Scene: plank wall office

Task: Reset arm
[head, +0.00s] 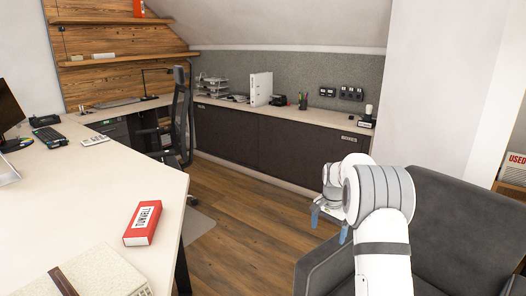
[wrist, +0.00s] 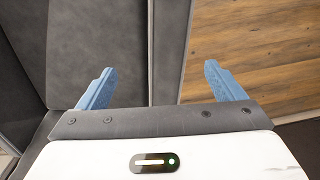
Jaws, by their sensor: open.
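My gripper (head: 329,217) hangs at the end of my white arm in the head view, over the front edge of the dark grey armchair (head: 452,215). Its blue fingers point down. In the wrist view my gripper (wrist: 157,84) shows two blue fingers spread wide apart with nothing between them. Behind them are the grey armchair (wrist: 98,40) on the left and the wooden floor (wrist: 255,50) on the right. The gripper appears apart from the chair and holds nothing.
A pale desk (head: 95,195) stands at the left, with a red box (head: 143,222) near its right edge. A black office chair (head: 180,120) stands behind it. A long low cabinet (head: 260,143) runs along the back wall. Wooden floor (head: 245,220) is open between desk and armchair.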

